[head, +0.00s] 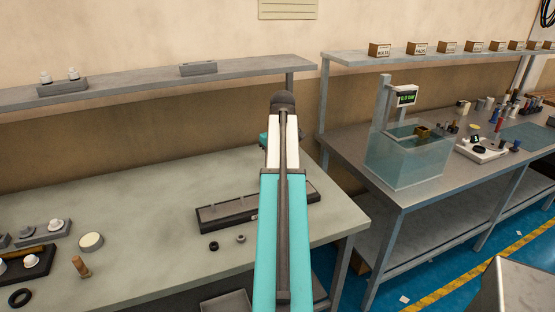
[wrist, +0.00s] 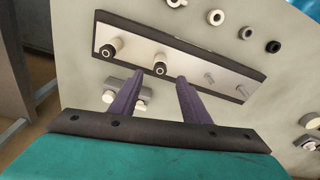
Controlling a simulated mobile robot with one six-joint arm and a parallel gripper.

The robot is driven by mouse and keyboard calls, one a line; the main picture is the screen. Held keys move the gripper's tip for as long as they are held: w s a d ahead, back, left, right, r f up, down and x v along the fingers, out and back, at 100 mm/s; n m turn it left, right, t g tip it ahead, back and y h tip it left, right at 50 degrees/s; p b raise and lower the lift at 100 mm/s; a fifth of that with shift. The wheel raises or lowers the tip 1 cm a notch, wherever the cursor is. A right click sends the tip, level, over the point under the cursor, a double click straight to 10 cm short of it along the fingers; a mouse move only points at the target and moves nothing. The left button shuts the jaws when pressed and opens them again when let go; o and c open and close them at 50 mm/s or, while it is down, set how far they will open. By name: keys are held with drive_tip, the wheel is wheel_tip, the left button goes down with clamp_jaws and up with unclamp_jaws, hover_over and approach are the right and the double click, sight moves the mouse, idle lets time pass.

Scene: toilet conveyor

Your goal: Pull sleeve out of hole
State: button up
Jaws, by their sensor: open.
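A long dark fixture (head: 225,222) with a pale face lies on the workbench; it also shows in the wrist view (wrist: 190,63). Two dark-ringed round parts, apparently sleeves, sit in its face: one at the left end (wrist: 112,46) and one nearer the middle (wrist: 161,69). Two thin pale pins (wrist: 210,78) stand toward its right end. My gripper (wrist: 160,76) is open, its purple fingers apart and either side of the middle sleeve in the picture. I see nothing held. Whether the fingers touch the sleeve cannot be told.
Loose rings (head: 213,246) lie in front of the fixture. A round pale disc (head: 91,241), a brown peg (head: 81,267) and blocks with white knobs (head: 43,228) are at the left. A shelf (head: 130,85) runs above the bench's back. A water tank (head: 408,160) stands on the right bench.

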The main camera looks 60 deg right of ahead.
drive_tip(key=shift+w+d+f+p, duration=0.1)
drive_tip(key=shift+w+f+p, duration=0.1)
drive_tip(key=shift+f, duration=1.15)
drive_tip(key=shift+w+d+f+p, duration=0.1)
drive_tip(key=shift+w+f+p, duration=0.1)
drive_tip(key=shift+f, duration=1.1)
clamp_jaws()
drive_tip(key=c, duration=0.9)
unclamp_jaws()
clamp_jaws()
drive_tip(key=shift+r+p, duration=2.2)
drive_tip(key=shift+r, duration=0.7)
